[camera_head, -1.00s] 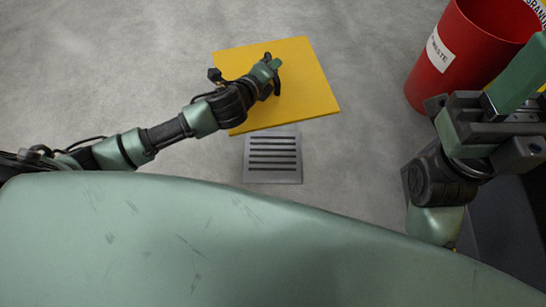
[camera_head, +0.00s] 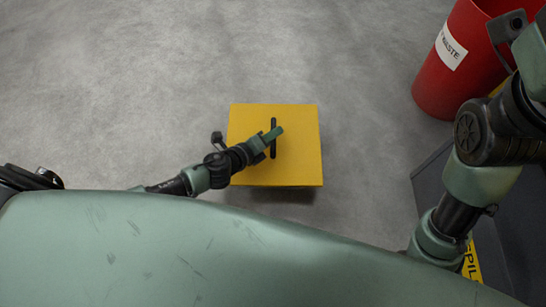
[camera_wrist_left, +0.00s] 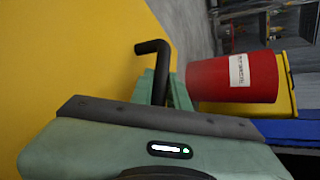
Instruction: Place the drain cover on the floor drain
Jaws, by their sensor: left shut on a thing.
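The drain cover (camera_head: 300,150) is a yellow square plate with a black bar handle (camera_head: 274,150) on its top. My left gripper (camera_head: 272,136) is shut on the handle, over the middle of the plate. In the left wrist view the bent black handle (camera_wrist_left: 153,47) rises between the green fingers (camera_wrist_left: 165,92), and the yellow plate (camera_wrist_left: 65,60) fills the left side. The floor drain is hidden, apparently beneath the cover. A dark shadow shows along the plate's near edge; I cannot tell whether it touches the floor. My right gripper is out of view.
A red waste bin (camera_head: 440,88) stands at the upper right and also shows in the left wrist view (camera_wrist_left: 215,80). My right arm is at the right edge. Grey floor around the cover is clear.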

